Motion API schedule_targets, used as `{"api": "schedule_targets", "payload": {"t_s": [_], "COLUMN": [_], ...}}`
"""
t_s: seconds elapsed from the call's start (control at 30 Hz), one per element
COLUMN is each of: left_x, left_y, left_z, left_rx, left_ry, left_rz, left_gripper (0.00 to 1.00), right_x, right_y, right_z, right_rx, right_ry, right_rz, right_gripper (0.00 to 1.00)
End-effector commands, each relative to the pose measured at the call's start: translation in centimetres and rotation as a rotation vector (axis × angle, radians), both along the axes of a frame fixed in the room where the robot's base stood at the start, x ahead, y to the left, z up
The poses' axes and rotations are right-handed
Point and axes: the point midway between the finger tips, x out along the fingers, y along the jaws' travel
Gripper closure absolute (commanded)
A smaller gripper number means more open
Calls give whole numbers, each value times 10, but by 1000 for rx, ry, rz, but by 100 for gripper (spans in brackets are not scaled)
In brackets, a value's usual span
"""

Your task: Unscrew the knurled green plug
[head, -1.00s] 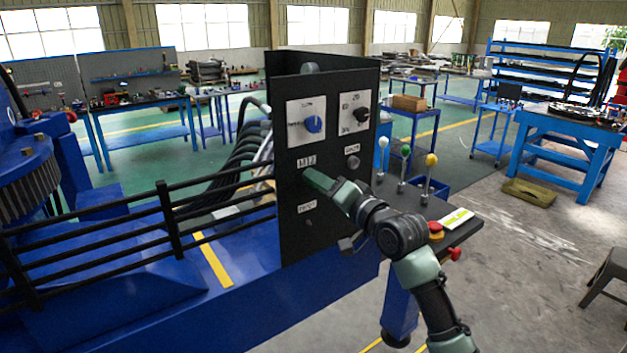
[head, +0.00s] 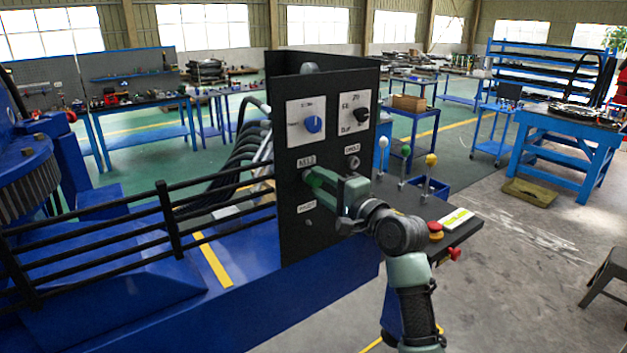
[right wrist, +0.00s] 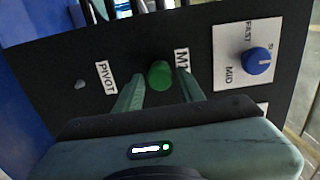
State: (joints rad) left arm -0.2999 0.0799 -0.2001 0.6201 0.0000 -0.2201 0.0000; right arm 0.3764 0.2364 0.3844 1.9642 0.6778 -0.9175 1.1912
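The green plug (right wrist: 160,74) is on the black panel between a label starting with M and the PIVOT label. In the head view the plug (head: 317,181) is partly hidden by my right gripper (head: 328,191). In the right wrist view my right gripper (right wrist: 160,92) is open. One finger is on each side of the plug, with gaps showing between the fingers and the plug. The knurling is too small to make out. My left gripper is not in view.
The black panel (head: 338,218) also bears a blue knob (head: 313,124), a black knob (head: 361,115) and a small grey fitting (head: 353,162). Colored levers and a red button (head: 435,228) stand on the console at the right. Black railings (head: 100,222) run to the left.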

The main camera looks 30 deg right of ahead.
Motion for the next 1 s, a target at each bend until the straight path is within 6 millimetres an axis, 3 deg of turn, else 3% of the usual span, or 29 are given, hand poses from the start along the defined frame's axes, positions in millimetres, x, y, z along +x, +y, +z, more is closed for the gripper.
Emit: {"api": "schedule_targets", "payload": {"t_s": [0.03,0.1,0.13,0.73,1.0], "left_x": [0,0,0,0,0], "left_y": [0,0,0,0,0], "left_z": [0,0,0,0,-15], "left_rx": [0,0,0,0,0], "left_ry": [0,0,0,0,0], "left_rz": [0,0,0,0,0], "left_gripper": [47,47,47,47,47], "right_x": [0,0,0,-3,-3], "right_y": [0,0,0,0,-1], "right_z": [0,0,0,0,-2], "right_rx": [-1,-1,-1,-6,-418], "right_ry": [0,0,0,1,-30], "right_rz": [0,0,0,0,0], "right_gripper": [79,98,100,100,100]}}
